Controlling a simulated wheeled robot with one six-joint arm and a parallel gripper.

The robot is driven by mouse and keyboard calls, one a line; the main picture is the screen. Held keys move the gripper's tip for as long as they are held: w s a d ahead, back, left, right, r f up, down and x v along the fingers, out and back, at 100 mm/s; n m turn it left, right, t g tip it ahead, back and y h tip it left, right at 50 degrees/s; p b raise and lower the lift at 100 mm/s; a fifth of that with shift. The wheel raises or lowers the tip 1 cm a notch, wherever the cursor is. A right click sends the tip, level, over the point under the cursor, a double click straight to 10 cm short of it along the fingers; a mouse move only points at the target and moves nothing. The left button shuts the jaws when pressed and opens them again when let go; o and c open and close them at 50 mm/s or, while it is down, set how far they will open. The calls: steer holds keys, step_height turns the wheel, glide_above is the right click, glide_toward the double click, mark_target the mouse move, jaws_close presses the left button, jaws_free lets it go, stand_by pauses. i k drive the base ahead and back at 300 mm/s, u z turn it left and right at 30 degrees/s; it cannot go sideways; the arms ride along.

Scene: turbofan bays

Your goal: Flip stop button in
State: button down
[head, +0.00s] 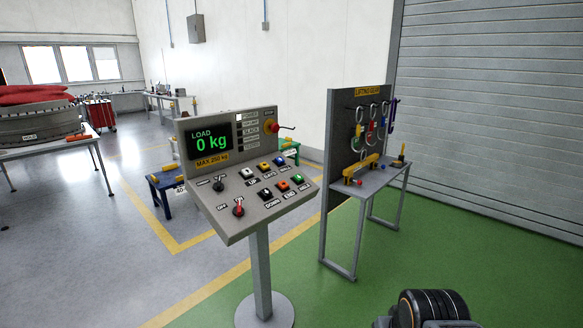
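A grey control console (248,215) stands on a post with a round foot, in the middle of the head view. Whether the button is in or out is too small to tell. My gripper is not in view; only a dark rounded part of my arm shows at the bottom right, apart from the console.
The console's display (210,142) reads 0 kg, above several coloured buttons and a red-handled switch (238,207). A lifting-gear stand (340,160) with hooks and a shelf is close on the right. Blue trestles (166,193) stand behind. Green floor in front is clear.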

mark_target(275, 128)
steer(key=u, duration=0.45)
steer(key=i, duration=2.2)
steer(key=u, duration=0.4)
